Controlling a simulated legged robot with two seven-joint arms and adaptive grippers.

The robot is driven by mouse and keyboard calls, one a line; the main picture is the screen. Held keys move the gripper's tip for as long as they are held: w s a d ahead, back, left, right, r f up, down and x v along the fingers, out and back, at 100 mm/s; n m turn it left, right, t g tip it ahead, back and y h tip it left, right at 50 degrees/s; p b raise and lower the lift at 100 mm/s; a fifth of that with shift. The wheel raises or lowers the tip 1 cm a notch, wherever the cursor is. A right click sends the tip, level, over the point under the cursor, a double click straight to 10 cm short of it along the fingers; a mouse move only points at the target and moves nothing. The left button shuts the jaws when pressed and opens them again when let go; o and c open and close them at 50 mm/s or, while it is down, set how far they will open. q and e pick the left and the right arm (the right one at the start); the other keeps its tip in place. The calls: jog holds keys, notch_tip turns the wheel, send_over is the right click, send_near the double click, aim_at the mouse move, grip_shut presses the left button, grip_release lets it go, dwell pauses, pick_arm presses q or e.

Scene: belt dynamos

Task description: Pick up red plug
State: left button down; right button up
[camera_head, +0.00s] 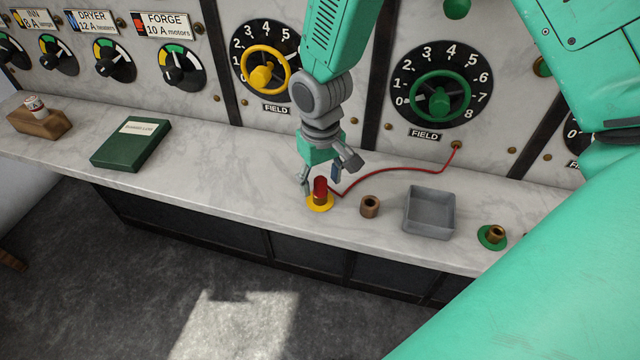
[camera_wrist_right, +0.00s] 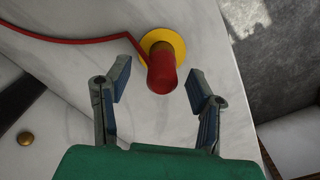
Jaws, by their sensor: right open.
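The red plug (camera_head: 320,186) stands upright at the yellow-ringed socket (camera_head: 320,203) on the marble shelf; it also shows in the right wrist view (camera_wrist_right: 161,74), with the yellow ring (camera_wrist_right: 162,43) around its far end. A red cord runs from it. My right gripper (camera_head: 322,178) is above the plug, pointing down. In the right wrist view the right gripper (camera_wrist_right: 157,82) is open, its fingers on either side of the plug, with gaps on both sides. My left gripper does not show.
A brown hollow cylinder (camera_head: 370,206), a grey tray (camera_head: 430,213) and a green-ringed socket (camera_head: 492,236) are to the right on the shelf. The red cord (camera_head: 400,170) reaches the panel. A green book (camera_head: 131,145) and a wooden block (camera_head: 40,122) are left. The dial panel stands behind.

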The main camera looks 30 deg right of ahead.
aim_at(320, 178)
jog(key=shift+a, duration=0.15)
grip_shut()
notch_tip(320, 178, up, 10)
dwell(0.6)
